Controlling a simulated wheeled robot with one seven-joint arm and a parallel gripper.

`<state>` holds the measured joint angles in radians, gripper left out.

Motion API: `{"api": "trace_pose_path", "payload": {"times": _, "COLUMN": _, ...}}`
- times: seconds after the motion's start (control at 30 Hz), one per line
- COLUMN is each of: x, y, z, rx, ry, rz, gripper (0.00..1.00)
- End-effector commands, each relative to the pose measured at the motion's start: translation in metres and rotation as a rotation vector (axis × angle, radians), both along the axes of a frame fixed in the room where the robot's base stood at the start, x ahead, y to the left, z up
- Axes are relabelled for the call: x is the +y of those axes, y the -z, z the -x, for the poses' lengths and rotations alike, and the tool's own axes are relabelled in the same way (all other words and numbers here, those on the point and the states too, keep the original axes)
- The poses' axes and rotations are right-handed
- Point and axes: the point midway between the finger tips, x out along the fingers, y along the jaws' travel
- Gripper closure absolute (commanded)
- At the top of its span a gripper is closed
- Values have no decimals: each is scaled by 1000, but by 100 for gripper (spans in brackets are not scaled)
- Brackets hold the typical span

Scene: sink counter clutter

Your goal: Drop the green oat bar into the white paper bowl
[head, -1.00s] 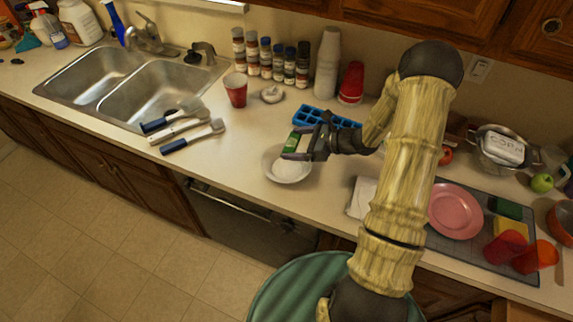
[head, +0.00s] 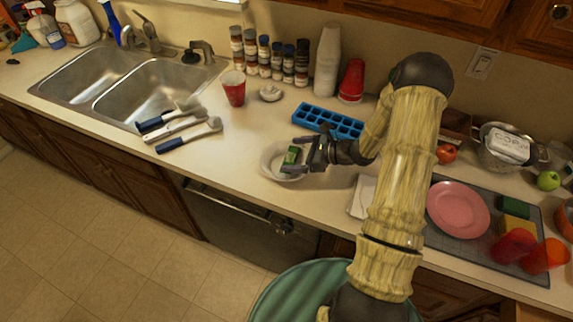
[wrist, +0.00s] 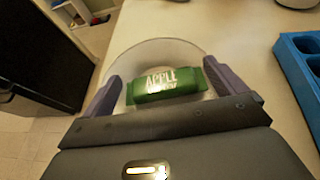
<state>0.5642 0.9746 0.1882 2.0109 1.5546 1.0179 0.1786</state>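The green oat bar (head: 292,155), with white lettering starting "APPLE" in the wrist view (wrist: 166,86), lies inside the white paper bowl (head: 270,158). The bowl stands on the counter near its front edge, and its rim (wrist: 160,44) shows around the bar in the wrist view. My gripper (head: 298,157) is over the bowl with its fingers spread wide, one on each side of the bar. In the wrist view my gripper (wrist: 168,92) looks open. The bar's right end is close to the right finger; I cannot tell whether they touch.
A blue ice tray (head: 328,121) lies behind the bowl. A pink plate (head: 458,210) lies on the right. Counter left of the bowl is clear.

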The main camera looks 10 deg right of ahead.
Motion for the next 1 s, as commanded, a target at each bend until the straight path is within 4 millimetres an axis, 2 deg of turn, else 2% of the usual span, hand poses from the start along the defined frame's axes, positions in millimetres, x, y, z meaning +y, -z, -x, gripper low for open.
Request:
{"api": "trace_pose_path", "payload": {"times": 0.27, "x": -1, "y": 0, "z": 0, "rx": 0, "ry": 0, "rz": 0, "gripper": 0}}
{"api": "trace_pose_path", "payload": {"times": 0.47, "x": -14, "y": -5, "z": 7, "rx": -1, "ry": 2, "rz": 2, "gripper": 0}}
{"api": "trace_pose_path", "payload": {"times": 1.0, "x": -97, "y": -45, "z": 57, "rx": -2, "ry": 4, "rz": 4, "gripper": 0}}
